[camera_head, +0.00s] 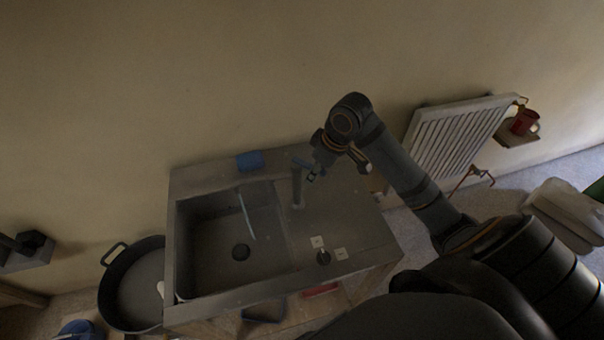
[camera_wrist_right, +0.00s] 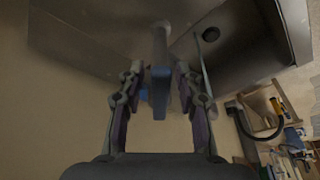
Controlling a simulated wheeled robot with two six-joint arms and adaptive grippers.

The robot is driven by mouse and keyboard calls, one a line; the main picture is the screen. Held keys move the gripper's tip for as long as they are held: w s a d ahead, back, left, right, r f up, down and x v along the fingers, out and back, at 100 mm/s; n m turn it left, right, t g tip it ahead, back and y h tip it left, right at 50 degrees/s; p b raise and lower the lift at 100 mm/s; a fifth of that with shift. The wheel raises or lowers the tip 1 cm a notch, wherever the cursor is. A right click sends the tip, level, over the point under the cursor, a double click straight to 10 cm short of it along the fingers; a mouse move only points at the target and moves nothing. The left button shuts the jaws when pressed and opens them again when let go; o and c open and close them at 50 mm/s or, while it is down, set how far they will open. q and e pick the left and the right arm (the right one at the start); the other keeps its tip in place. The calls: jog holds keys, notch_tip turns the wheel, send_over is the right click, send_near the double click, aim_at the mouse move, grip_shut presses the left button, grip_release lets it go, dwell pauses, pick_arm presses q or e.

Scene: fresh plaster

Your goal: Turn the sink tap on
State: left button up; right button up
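The grey sink (camera_head: 352,225) stands against the wall, with its basin on the left and a dark drain in it. The tap (camera_head: 297,188) rises behind the basin's right side, with a blue lever (camera_head: 303,163) on top. A thin pale streak (camera_head: 247,215), which looks like running water, reaches down into the basin. My right gripper (camera_head: 314,175) is at the tap's top. In the right wrist view its fingers (camera_wrist_right: 158,78) stand apart on both sides of the blue lever (camera_wrist_right: 160,88); contact is unclear. My left gripper is not in view.
A blue item (camera_head: 250,160) lies on the sink's back rim. A black tub (camera_head: 138,288) stands left, a radiator (camera_head: 458,138) right. The right deck is mostly clear.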

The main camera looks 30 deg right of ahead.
grip_shut()
jog(key=shift+w+d+r+n+p, duration=0.2)
jog(key=shift+n+p, duration=0.25)
jog(key=shift+n, duration=0.05)
jog(key=shift+w+d+f+n+g+y, duration=0.1)
jog(key=shift+w+d+n+g+y, duration=0.3)
jog(key=shift+n, duration=0.75)
jog(key=shift+w+d+f+n+g+y, duration=0.15)
jog(key=shift+w+d+n, duration=0.35)
jog(key=shift+n, duration=0.7)
jog(key=shift+w+d+r+n+g+y, duration=0.1)
jog(key=shift+w+d+n+g+y, duration=0.3)
jog(key=shift+n, duration=0.75)
jog(key=shift+w+a, duration=0.1)
jog(key=shift+w+n, duration=0.6)
jog(key=shift+n, duration=0.5)
jog(key=shift+o, duration=1)
grip_release()
jog(key=shift+d, duration=0.2)
